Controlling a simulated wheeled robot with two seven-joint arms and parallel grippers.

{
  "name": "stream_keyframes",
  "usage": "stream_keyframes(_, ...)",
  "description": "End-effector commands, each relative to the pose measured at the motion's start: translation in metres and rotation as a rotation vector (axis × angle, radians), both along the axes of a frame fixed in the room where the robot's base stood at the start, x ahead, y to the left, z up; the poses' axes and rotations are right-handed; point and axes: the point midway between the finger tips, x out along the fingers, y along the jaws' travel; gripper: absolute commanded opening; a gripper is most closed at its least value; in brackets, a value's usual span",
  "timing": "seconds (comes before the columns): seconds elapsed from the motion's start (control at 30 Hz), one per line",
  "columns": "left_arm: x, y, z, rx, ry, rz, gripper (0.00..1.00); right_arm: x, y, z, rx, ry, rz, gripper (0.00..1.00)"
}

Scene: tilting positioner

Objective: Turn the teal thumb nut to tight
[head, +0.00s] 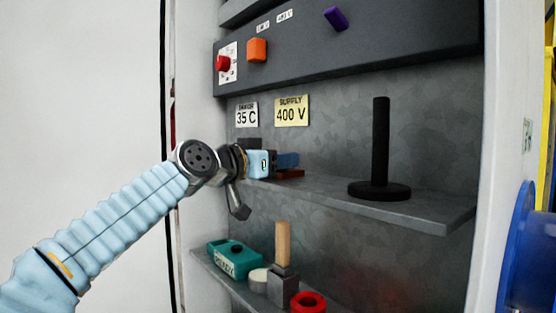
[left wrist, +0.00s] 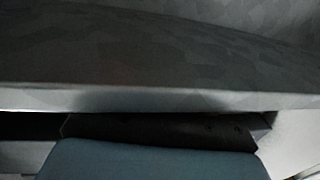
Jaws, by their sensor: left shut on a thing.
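My left gripper (head: 274,163) reaches in from the left, at the left end of the upper shelf. It is shut on a dark blue block-like piece (head: 288,160), which sticks out to the right of the fingers just above the shelf. A blue-teal surface (left wrist: 150,162) fills the bottom of the left wrist view, below a dark bar. I cannot make out a thumb nut or its thread in either view; it may be hidden by the gripper. My right gripper is not in view.
The upper shelf (head: 420,213) bears a black post on a round base (head: 380,150) and a red-brown piece (head: 291,174) under the blue one. Below stand a teal box (head: 222,262), a wooden-handled block (head: 283,245) and a red ring (head: 308,302). A knob panel (head: 390,50) overhangs above.

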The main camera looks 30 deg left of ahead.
Motion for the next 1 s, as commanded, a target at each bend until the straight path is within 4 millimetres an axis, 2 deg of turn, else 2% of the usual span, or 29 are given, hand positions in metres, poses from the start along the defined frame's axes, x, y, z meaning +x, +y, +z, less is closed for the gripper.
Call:
stream_keyframes(0.17,0.0012,0.0011,-0.0022,-0.003,0.01,-0.022,0.19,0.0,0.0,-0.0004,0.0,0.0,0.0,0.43)
stream_keyframes(0.6,0.0016,0.0013,-0.0032,0.001,0.011,-0.246,0.18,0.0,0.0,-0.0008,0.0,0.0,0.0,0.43)
stream_keyframes(0.97,0.0002,0.0,-0.0018,0.002,0.004,-0.27,0.18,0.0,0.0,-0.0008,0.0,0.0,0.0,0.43)
stream_keyframes(1.0,0.0002,0.0,-0.0018,0.002,0.004,-0.27,0.5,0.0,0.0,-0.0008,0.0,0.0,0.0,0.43)
